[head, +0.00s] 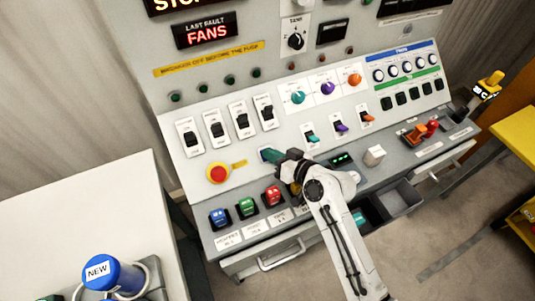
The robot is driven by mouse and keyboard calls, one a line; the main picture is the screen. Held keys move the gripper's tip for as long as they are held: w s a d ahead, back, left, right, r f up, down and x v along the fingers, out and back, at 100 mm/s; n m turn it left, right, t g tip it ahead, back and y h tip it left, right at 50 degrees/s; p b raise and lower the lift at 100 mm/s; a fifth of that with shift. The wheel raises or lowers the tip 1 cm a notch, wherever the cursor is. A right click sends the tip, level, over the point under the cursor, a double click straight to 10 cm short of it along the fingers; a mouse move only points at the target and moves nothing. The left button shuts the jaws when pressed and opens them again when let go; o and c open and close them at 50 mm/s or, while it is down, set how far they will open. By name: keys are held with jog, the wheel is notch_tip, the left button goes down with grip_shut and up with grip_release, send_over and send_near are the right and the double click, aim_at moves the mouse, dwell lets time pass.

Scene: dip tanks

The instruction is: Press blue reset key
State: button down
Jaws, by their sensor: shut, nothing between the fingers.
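My gripper (271,155) is shut and empty, with its dark teal fingertips at the panel face, right of the red emergency button. A small blue patch (263,154) in a pale frame shows at the fingertips. It may be the blue reset key; most of it is hidden behind the fingers. I cannot tell whether the fingertips touch it or whether it is pressed in.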

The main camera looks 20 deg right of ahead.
dwell(0.5)
jog(key=shift+s+r+p, duration=0.45)
jog(key=shift+r+p, duration=0.05)
jog(key=shift+r, duration=0.05)
jog(key=s+r+p, duration=0.1)
jog(key=r, duration=0.1)
jog(key=s+r+p, duration=0.2)
jog(key=shift+p, duration=0.3)
dwell(0.9)
jog(key=s+d+r+g+h, duration=0.1)
jog(key=s+d+g+h, duration=0.25)
jog(key=s, duration=0.45)
jog(key=s+d+r+g+h, duration=0.15)
jog(key=s+g, duration=0.25)
jog(key=s, duration=0.4)
jog(key=s+d+f+g, duration=0.2)
jog(key=s+f+g, duration=0.3)
jog(key=s, duration=0.7)
jog(key=shift+d+f+m+h, duration=0.2)
jog(key=shift+f+m+h, duration=0.15)
jog(key=shift+f, duration=0.4)
